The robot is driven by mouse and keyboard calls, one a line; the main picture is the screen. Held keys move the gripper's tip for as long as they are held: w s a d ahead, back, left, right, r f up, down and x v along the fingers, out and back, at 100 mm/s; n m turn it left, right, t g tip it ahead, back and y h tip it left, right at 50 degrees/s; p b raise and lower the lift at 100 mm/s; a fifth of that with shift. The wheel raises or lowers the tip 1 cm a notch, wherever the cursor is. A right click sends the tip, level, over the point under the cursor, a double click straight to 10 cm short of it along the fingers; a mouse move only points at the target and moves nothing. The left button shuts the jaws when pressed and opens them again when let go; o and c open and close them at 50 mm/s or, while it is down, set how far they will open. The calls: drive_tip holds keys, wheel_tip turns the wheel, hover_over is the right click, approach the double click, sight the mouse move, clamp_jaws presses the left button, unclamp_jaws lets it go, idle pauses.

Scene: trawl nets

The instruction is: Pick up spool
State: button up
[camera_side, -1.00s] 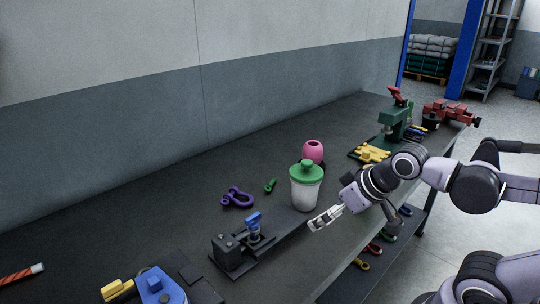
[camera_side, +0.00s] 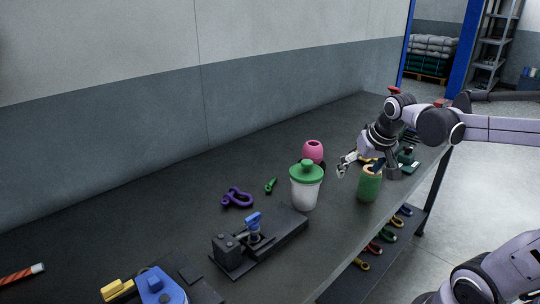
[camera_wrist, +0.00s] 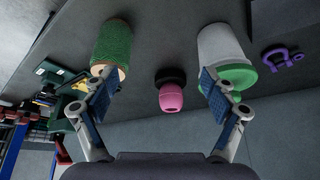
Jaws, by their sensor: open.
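The spool (camera_side: 369,186), wound with green twine and with tan ends, stands upright near the bench's front edge in the side view. In the wrist view the spool (camera_wrist: 114,43) is at upper left, beyond my left finger. My gripper (camera_side: 346,164) is open and empty, above the bench and just left of the spool's top in the side view. In the wrist view the fingers of my gripper (camera_wrist: 157,78) are wide apart, with nothing between the pads.
A white jar with a green lid (camera_side: 306,186) stands left of the spool. A pink-topped object (camera_side: 313,151) is behind it. A purple shackle (camera_side: 237,197), a green tool (camera_side: 271,185) and a black fixture (camera_side: 238,252) lie farther left. The bench front edge is close to the spool.

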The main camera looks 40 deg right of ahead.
sight(372, 172)
drive_tip(key=d+m, duration=0.1)
drive_tip(key=d, duration=0.3)
drive_tip(key=s+d+m+g, duration=0.1)
drive_tip(key=d, duration=0.2)
drive_tip(key=shift+d+m+h, duration=0.1)
drive_tip(key=shift+m+h, duration=0.2)
drive_tip(key=shift+s+d, duration=0.1)
drive_tip(key=shift+d, duration=0.15)
drive_tip(key=shift+x, duration=2.75)
drive_tip(key=shift+s+x, duration=0.2)
drive_tip(key=shift+x, duration=1.1)
drive_tip(key=shift+s+x, duration=0.2)
drive_tip(key=shift+x, duration=1.1)
drive_tip(key=shift+f, duration=0.1)
drive_tip(key=c, duration=1.4)
